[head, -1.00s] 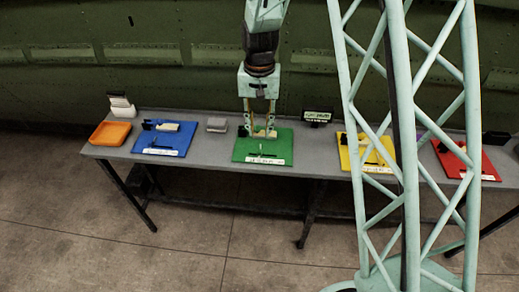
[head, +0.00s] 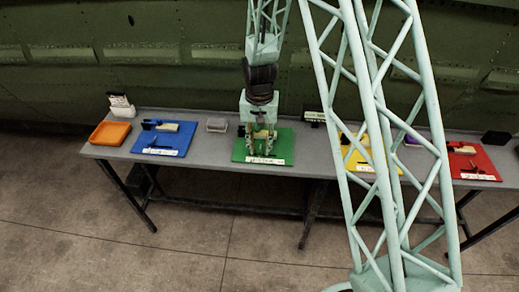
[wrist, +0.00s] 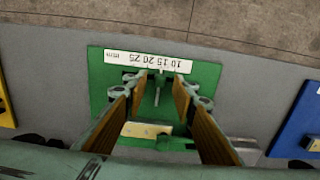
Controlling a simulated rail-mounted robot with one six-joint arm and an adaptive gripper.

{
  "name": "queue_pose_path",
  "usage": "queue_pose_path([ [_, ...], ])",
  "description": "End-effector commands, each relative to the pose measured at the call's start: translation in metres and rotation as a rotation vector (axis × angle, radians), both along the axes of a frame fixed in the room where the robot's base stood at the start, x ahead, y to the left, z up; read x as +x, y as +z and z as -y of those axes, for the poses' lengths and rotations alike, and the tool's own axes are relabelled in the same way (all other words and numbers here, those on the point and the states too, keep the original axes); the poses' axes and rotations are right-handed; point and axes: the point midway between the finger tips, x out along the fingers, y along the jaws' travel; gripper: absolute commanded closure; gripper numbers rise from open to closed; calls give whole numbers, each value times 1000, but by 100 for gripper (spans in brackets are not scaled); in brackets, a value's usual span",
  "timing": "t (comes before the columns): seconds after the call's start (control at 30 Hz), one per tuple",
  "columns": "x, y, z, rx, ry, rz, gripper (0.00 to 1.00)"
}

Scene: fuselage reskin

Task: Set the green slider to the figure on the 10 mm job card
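The green board (head: 284,147) lies on the bench, with a white scale strip (head: 265,161) on its front edge. In the wrist view the strip (wrist: 165,61) appears upside down and reads 10, 15, 20, 25. A thin pale upright part (wrist: 157,96), perhaps the slider's pointer, shows on the green board between my fingers. A cream block (wrist: 146,130) with a dark green end lies behind it. My gripper (head: 262,152) is over the green board; its fingers stand apart with nothing clamped between them (wrist: 157,88). Finger contact with the board cannot be told.
The blue board (head: 166,142) and grey block (head: 216,125) are to the left, with the orange tray (head: 110,133) and white cards (head: 121,105) beyond. The yellow board (head: 352,158) and red board (head: 483,160) are to the right. My lattice column hides part of the bench.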

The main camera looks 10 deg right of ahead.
Motion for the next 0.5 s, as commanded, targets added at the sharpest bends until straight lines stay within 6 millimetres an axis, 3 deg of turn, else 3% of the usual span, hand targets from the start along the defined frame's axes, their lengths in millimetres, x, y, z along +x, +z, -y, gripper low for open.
queue_pose_path([
  [0.5,0,-11,0,0,0,0,75],
])
